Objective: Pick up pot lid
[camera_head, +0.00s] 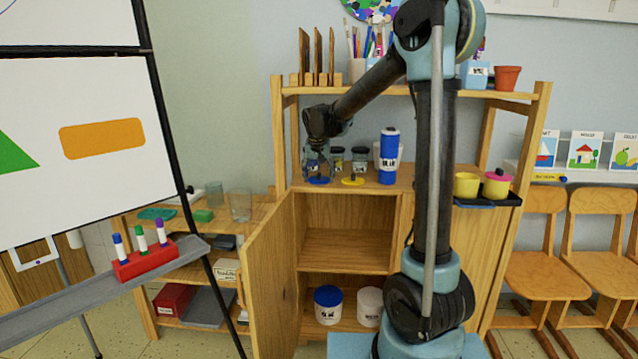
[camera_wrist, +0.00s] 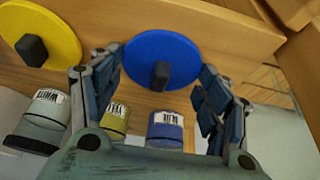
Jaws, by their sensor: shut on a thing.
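A round blue lid (camera_wrist: 178,52) with a black knob (camera_wrist: 160,75) is between the two fingers of my gripper (camera_wrist: 163,84) in the wrist view. The fingers hold it at opposite sides of its rim. In the head view my gripper (camera_head: 318,163) points down at the left end of the cabinet's shelf, with the blue lid (camera_head: 318,181) under it. I cannot tell whether the lid touches the shelf. A yellow lid (camera_head: 352,181) with a black knob lies to the right; it also shows in the wrist view (camera_wrist: 50,28).
Small labelled jars, white (camera_wrist: 45,110), yellow (camera_wrist: 115,121) and blue (camera_wrist: 166,128), stand close to my gripper. A tall blue bottle (camera_head: 389,156) stands right of the yellow lid. Yellow pots (camera_head: 466,186) stand on a dark tray farther right. The cabinet's left door (camera_head: 271,275) is open.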

